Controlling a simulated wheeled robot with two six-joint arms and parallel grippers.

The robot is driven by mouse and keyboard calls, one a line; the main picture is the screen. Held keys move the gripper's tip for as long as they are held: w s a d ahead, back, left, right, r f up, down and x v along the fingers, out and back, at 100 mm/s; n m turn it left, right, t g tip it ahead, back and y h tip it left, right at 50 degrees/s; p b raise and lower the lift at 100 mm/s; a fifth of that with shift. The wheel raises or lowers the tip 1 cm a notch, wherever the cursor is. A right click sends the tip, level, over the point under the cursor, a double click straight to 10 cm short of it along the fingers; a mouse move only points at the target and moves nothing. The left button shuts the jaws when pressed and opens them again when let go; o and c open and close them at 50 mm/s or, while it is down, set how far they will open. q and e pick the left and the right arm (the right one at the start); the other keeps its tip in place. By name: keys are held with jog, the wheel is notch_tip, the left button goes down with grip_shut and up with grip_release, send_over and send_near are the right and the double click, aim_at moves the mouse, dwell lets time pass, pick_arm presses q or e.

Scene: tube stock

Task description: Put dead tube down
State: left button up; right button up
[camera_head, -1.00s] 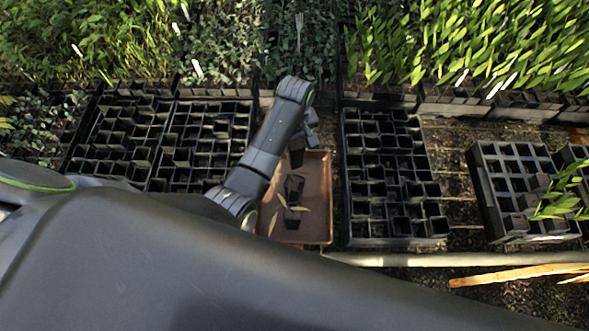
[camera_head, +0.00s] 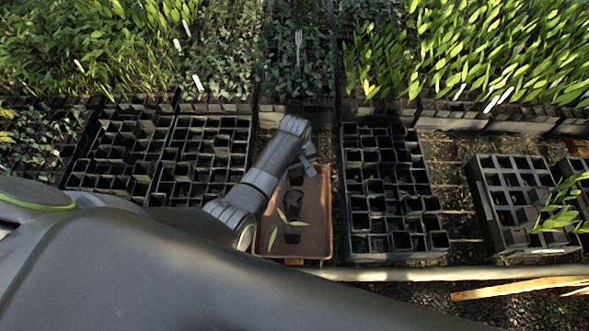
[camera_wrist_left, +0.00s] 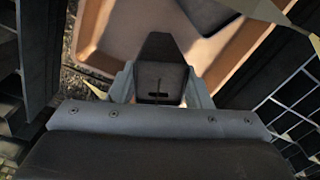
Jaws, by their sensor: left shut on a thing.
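My left gripper (camera_head: 304,168) is over the far end of the brown tray (camera_head: 322,225). It is shut on a dark square tube (camera_head: 295,176). In the left wrist view, the held tube (camera_wrist_left: 163,65) sits between the two grey fingers, with a thin stem-like line at its near face. The tray (camera_wrist_left: 105,35) lies beneath it. I cannot tell whether the tube touches the tray. Other dark tubes (camera_head: 294,202) lie in the tray among pale dry leaves (camera_head: 272,238). My right gripper is not in view.
Black cell racks stand left (camera_head: 205,150) and right (camera_head: 390,190) of the tray, close to its sides. A grey rack (camera_head: 515,195) is farther right. Planted trays line the back. A pale rail (camera_head: 430,272) runs along the front. The tray's right side is bare.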

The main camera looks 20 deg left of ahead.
pick_arm(q)
jog(key=o, duration=1.4)
jog(key=shift+r, duration=0.15)
notch_tip(320, 180, up, 12)
jog(key=shift+f, duration=0.1)
